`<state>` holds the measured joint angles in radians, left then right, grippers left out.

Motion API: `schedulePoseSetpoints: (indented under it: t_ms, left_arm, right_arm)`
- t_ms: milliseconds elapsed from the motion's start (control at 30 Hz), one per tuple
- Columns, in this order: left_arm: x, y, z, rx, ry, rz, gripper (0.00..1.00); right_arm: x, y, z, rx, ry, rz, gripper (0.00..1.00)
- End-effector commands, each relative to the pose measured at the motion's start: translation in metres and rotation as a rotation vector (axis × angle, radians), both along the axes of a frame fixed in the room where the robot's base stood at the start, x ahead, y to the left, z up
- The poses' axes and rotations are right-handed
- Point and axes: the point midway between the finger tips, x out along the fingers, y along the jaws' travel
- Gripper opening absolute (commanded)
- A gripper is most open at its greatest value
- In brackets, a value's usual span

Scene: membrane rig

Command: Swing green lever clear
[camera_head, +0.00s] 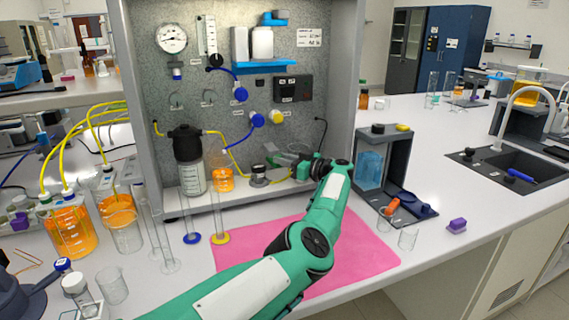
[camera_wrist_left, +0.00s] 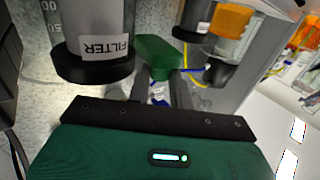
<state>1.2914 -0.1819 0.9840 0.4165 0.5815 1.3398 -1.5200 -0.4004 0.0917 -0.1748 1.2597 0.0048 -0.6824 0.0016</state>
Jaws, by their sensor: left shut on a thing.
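The green lever (camera_wrist_left: 157,52) shows in the left wrist view at the tips of my left gripper (camera_wrist_left: 163,80). The dark fingers are shut on it. A clear cylinder with a black collar and a FILTER label (camera_wrist_left: 105,46) stands to the left of the lever in that view. In the head view my left gripper (camera_head: 289,163) reaches low into the grey rig, near its base. There the wrist and fingers hide most of the lever, so its angle is hard to tell. My right gripper is in neither view.
A black-capped bottle (camera_head: 189,165) and an orange-filled vessel (camera_head: 222,177) stand left of the gripper. Yellow tubing runs nearby. A pink mat (camera_head: 350,255) lies in front, mostly clear under my arm. A dark stand with a blue container (camera_head: 370,168) is to the right.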

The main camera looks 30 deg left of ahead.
Motion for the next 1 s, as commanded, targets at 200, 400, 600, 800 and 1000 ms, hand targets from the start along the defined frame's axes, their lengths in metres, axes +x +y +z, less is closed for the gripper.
schedulePoseSetpoints:
  t_ms: [200, 400, 600, 800, 1000]
  left_arm:
    - [0.000, 0.001, 0.000, 0.000, 0.000, 0.004, 0.00]
    - [0.000, 0.001, 0.000, 0.000, 0.000, 0.004, 0.00]
    - [0.000, 0.001, 0.000, 0.000, 0.000, 0.004, 0.43]
    - [0.000, 0.000, 0.000, 0.000, 0.000, 0.003, 0.43]
    - [0.000, -0.009, -0.001, -0.001, 0.000, 0.001, 0.43]
  right_arm:
    - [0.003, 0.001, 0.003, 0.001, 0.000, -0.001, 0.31]
    - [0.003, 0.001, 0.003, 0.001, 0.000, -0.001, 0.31]
    - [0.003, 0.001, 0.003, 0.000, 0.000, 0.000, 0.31]
    - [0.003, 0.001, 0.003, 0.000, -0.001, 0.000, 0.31]
    - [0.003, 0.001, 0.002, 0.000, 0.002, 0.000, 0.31]
